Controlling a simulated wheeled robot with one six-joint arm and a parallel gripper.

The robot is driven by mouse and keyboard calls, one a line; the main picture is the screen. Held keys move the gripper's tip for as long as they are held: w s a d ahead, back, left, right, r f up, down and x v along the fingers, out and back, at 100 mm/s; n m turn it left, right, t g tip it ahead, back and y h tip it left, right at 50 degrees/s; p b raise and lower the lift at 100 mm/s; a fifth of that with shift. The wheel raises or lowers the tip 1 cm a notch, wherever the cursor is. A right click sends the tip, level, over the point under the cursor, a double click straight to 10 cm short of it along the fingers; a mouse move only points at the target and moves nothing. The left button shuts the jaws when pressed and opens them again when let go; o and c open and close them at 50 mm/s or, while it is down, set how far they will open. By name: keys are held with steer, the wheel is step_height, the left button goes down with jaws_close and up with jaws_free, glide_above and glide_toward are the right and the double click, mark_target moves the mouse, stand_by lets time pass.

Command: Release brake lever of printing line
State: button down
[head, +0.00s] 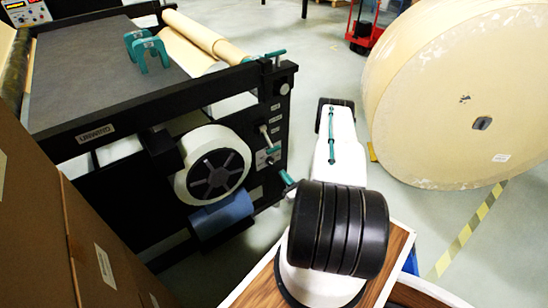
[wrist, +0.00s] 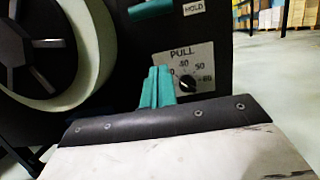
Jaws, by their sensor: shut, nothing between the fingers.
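The brake lever (head: 267,138) is on the black end frame of the printing line, a pale rod slanting down to a teal grip. In the wrist view, a teal grip (wrist: 151,8), apparently the lever's, shows at the top edge, left of a HOLD label (wrist: 194,7); the rest is cut off. My gripper (wrist: 156,72) has its teal fingers together, with nothing between them. It is below the grip, apart from it in the picture, in front of the PULL dial plate (wrist: 199,62). In the head view, only the teal tip of my gripper (head: 287,177) shows, beside the black arm joint.
A white wheel with a dark hub (head: 213,175) and a blue roll (head: 222,214) are left of the lever. A large kraft roll (head: 440,110) stands at the right. Cardboard boxes (head: 60,230) fill the lower left. Bare floor lies between the line and the kraft roll.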

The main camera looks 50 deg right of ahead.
mark_target(269, 142)
steer(key=shift+w, duration=0.1)
steer(key=w+d+r, duration=0.1)
steer(key=w+r, duration=0.5)
steer(key=w, duration=0.1)
steer(key=shift+d, duration=0.35)
stand_by(0.4)
